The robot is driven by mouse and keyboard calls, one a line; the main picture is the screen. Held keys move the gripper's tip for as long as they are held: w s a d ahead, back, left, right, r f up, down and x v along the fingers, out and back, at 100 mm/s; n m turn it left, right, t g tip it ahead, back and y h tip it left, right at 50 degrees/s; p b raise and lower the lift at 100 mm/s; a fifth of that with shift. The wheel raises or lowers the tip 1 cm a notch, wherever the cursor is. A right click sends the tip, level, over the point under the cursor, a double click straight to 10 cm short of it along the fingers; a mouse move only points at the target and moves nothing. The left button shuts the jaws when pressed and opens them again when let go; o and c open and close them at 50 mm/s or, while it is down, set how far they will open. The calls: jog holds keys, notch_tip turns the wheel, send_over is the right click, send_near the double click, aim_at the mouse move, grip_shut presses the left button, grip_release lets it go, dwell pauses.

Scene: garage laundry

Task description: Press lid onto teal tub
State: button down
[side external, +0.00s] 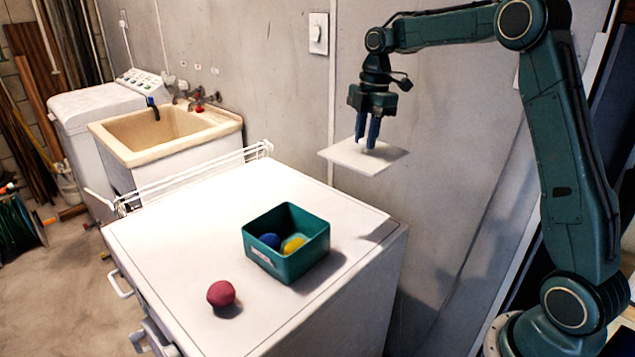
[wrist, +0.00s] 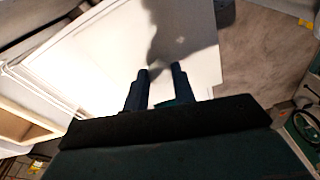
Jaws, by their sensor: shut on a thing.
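The teal tub (side external: 286,265) stands open on the white worktop in the side external view. A blue ball (side external: 270,240) and a yellow ball (side external: 293,245) lie inside it. The flat white square lid (side external: 343,155) hangs in the air above and to the right of the tub, roughly level. My gripper (side external: 367,143) points down and is shut on the lid near its middle; the exact grip point is small. In the wrist view, my gripper's fingers (wrist: 161,70) show against a broad white surface with a dark shadow on it. The tub is not clearly visible there.
A dark red ball (side external: 221,293) lies on the white worktop (side external: 165,240), left of and in front of the tub. A white wire rack (side external: 195,175) runs along the worktop's back edge. A sink (side external: 165,130) stands beyond it. A grey wall (side external: 440,150) is behind the lid.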

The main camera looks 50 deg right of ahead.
aim_at(324, 151)
dwell(0.3)
jog(key=shift+w+a+f, duration=0.1)
jog(key=shift+w+a, duration=0.15)
jog(key=shift+a, duration=0.25)
jog(key=w+a, duration=0.1)
jog(key=a, duration=0.2)
jog(key=w+a+f, duration=0.1)
jog(key=a, duration=0.2)
jog(key=w+a+f, duration=0.1)
jog(key=a, duration=0.2)
jog(key=shift+w, duration=0.2)
jog(key=w+a+f, duration=0.1)
jog(key=a+f, duration=0.1)
jog(key=a, duration=0.8)
jog(key=shift+w+a+f, duration=0.15)
jog(key=shift+w, duration=0.25)
jog(key=shift+f, duration=0.15)
notch_tip(324, 151, down, 6)
jog(key=shift+f, duration=0.7)
dwell(2.0)
